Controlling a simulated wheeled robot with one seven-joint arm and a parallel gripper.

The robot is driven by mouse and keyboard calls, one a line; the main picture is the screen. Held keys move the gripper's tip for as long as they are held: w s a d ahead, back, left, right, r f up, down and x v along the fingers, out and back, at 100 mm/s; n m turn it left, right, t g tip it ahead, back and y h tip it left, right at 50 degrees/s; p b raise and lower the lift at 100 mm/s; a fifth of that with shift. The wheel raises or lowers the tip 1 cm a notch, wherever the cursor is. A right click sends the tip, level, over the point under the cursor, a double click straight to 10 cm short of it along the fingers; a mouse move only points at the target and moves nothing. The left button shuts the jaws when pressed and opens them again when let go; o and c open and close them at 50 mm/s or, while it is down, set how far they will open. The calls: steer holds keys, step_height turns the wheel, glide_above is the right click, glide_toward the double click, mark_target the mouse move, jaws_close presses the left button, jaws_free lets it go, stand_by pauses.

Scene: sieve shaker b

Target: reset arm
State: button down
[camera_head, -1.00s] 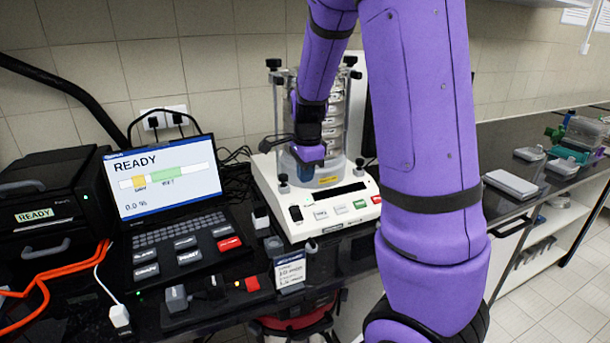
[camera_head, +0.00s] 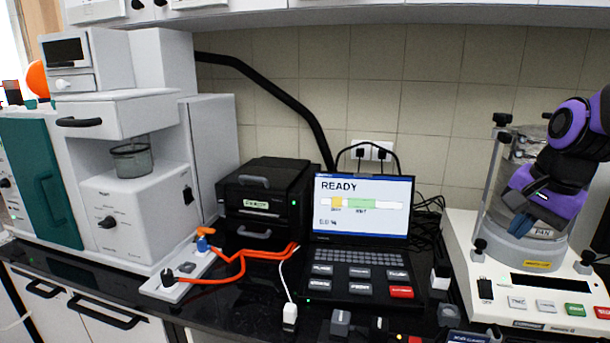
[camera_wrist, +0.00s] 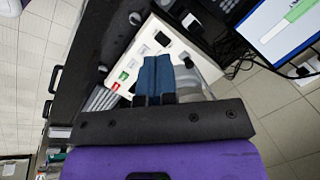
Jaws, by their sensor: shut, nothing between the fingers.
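My gripper (camera_head: 522,222) is at the right edge of the head view, in front of the sieve shaker (camera_head: 497,264). Its blue fingers are together and hold nothing. Whether it touches the shaker I cannot tell. In the wrist view the two blue fingers (camera_wrist: 156,72) lie side by side over the shaker's white base (camera_wrist: 128,70). My purple arm hides part of the shaker's stack, and a label reading PAN shows beside the fingers.
A laptop (camera_head: 365,215) reading READY stands left of the shaker, beside a black READY unit (camera_head: 262,200). A large white machine (camera_head: 125,225) stands at the left. Orange cables (camera_head: 240,262) and a white power strip (camera_head: 178,285) lie on the dark counter.

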steer(key=s+a+r+n+t, duration=0.1)
steer(key=s+a+r+n, duration=0.1)
steer(key=s+n, duration=0.3)
steer(key=s+a+r+n+t+h, duration=0.1)
steer(key=s+a+r+n, duration=0.2)
steer(key=s, duration=0.5)
steer(key=a+n, duration=0.1)
steer(key=n, duration=0.1)
steer(key=shift+s+r+n, duration=0.15)
steer(key=shift+r+n, duration=0.1)
steer(key=shift+n, duration=0.15)
